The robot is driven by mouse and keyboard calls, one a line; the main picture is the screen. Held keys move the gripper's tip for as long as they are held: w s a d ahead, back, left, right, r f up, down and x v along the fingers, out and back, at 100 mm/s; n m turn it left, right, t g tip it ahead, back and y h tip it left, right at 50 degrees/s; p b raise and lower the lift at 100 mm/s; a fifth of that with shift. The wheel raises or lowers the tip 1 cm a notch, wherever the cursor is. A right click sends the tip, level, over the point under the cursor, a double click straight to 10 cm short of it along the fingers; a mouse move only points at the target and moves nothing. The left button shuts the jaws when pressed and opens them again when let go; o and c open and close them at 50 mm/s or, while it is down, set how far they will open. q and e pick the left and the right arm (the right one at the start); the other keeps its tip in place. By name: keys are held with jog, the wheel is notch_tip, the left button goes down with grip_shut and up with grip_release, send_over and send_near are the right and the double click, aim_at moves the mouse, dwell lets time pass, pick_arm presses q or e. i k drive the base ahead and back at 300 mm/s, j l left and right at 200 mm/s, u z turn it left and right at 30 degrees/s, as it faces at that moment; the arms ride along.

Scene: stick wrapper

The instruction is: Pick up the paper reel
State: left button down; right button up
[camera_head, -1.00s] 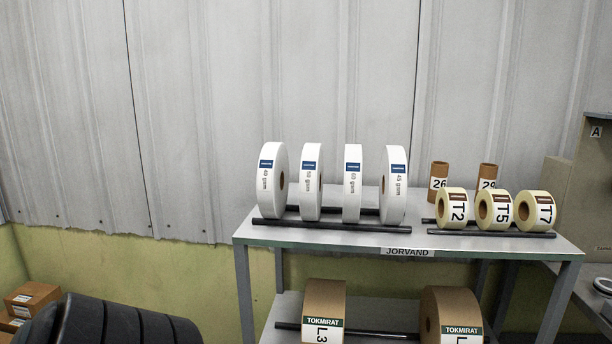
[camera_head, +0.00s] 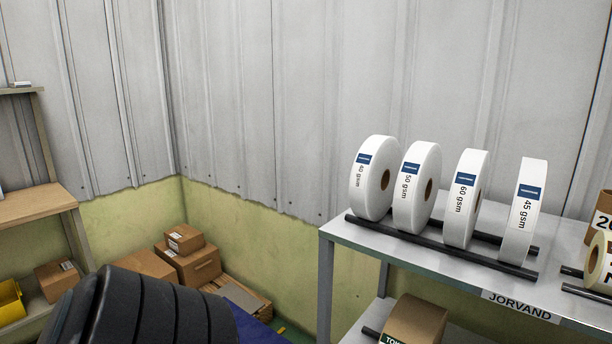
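Several white paper reels stand upright in a row on the top shelf of the grey rack at the right. From left to right they are the 40 gsm reel (camera_head: 372,178), the 50 gsm reel (camera_head: 415,187), the 60 gsm reel (camera_head: 463,199) and the 45 gsm reel (camera_head: 521,212). Each has a blue label on its rim and rests on black rails (camera_head: 440,246). Neither gripper is in view. A black ribbed part at the lower left looks like one of my own arms. It is apart from the reels.
The grey rack (camera_head: 345,232) carries a JORVAND label, with a brown roll (camera_head: 414,322) below. Cream rolls (camera_head: 597,252) sit at the right edge. Cardboard boxes (camera_head: 192,262) lie in the corner. A wooden shelf (camera_head: 35,205) and yellow bin (camera_head: 10,301) are at left.

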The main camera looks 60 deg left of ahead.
aim_at(377, 163)
jog(key=u, duration=1.5)
